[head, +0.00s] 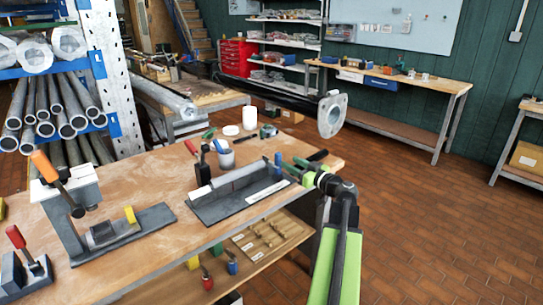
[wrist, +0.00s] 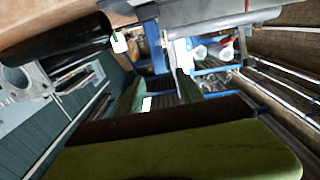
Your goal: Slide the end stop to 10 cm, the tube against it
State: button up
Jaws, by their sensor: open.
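A dark grey fixture (head: 215,208) lies on the wooden workbench. A light grey tube (head: 238,179) lies along its raised back, with a white strip (head: 267,191) on its front right. A small blue piece (head: 278,159) stands at the fixture's right end; it may be the end stop, but I cannot tell surely. My gripper (head: 291,168), with green parts, is open near that end. Whether it touches the blue piece is unclear. In the wrist view the grey fixture (wrist: 225,13) shows at the top, partly cut off. The gap at the tube's end is too small to read.
A clamp stand with an orange handle (head: 58,180) occupies the bench's left. Floor on the right is clear.

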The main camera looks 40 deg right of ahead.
aim_at(272, 163)
jog(key=w, duration=1.1)
jog(key=shift+w+d, duration=0.15)
jog(key=shift+d, duration=0.25)
grip_shut()
dwell(0.6)
